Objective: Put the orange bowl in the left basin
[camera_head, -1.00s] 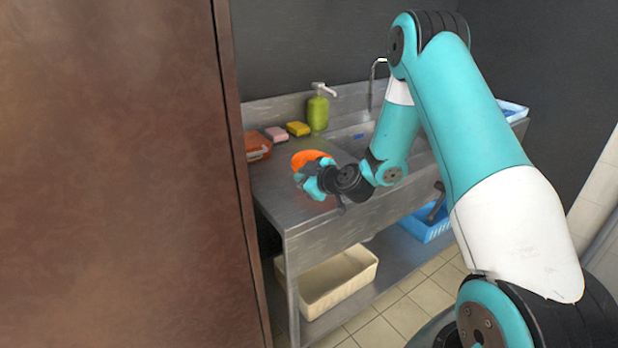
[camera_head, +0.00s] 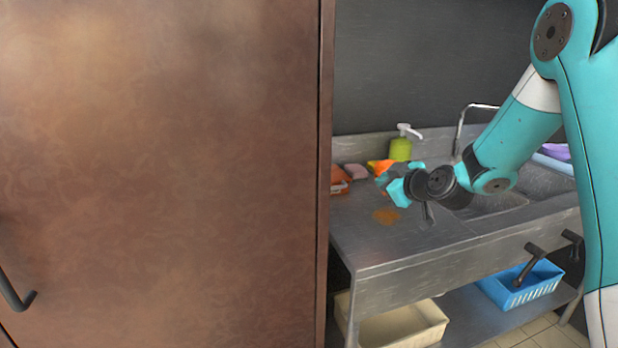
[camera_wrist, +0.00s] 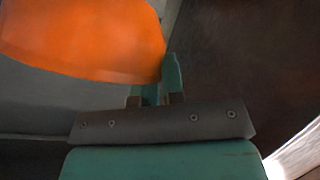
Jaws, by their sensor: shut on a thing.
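My gripper (camera_head: 396,183) is shut on the rim of the orange bowl (camera_wrist: 85,38), which fills the upper left of the wrist view. In the head view only a small part of the bowl (camera_head: 379,167) shows behind my gripper. It is held above the left part of the steel counter, to the left of the basin. One sink basin (camera_head: 500,203) shows to the right, partly hidden by my arm. I cannot tell from here whether there is a second basin.
A green soap bottle (camera_head: 401,149), a pink sponge (camera_head: 355,171) and an orange-red box (camera_head: 339,180) stand along the counter's back left. A tall brown door (camera_head: 160,170) blocks the left. A cream bin (camera_head: 405,327) and a blue basket (camera_head: 522,285) are on the lower shelf.

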